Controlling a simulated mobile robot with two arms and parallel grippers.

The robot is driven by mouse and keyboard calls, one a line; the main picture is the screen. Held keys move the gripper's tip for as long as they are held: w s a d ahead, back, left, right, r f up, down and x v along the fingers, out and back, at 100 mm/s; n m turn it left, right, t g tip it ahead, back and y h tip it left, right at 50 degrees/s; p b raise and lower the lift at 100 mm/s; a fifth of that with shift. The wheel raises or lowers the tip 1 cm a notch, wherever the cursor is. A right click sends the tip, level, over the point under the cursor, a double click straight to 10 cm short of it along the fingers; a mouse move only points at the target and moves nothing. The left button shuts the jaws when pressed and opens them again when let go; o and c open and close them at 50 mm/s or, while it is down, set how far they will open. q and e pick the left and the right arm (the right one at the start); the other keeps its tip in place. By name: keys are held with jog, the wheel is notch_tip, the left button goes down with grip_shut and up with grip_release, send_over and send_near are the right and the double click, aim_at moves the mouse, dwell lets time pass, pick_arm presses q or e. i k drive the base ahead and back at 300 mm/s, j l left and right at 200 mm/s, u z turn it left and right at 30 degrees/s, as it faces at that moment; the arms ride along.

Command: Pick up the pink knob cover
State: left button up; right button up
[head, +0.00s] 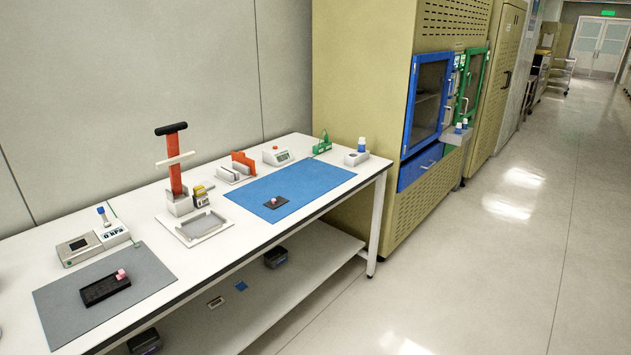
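One pink piece (121,274) sits at the right end of a black block (98,291) on the grey mat (60,318) at the near left of the table. Neither of my grippers is in view.
The white table (150,205) runs along the wall. A red-handled press (175,175), a metal tray (204,227), a grey device (80,248) and a white timer-like box (277,155) stand on it. A blue-framed cabinet (428,100) is beyond. The floor at right is clear.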

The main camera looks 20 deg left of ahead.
aim_at(275, 202)
jog(key=i+u, duration=0.15)
jog(key=i, duration=0.3)
jog(key=i+l+u, duration=0.2)
jog(key=i, duration=0.25)
jog(key=i+l+u, duration=0.15)
jog(key=i, duration=0.3)
jog(key=i+l+u, duration=0.15)
jog(key=i, duration=0.25)
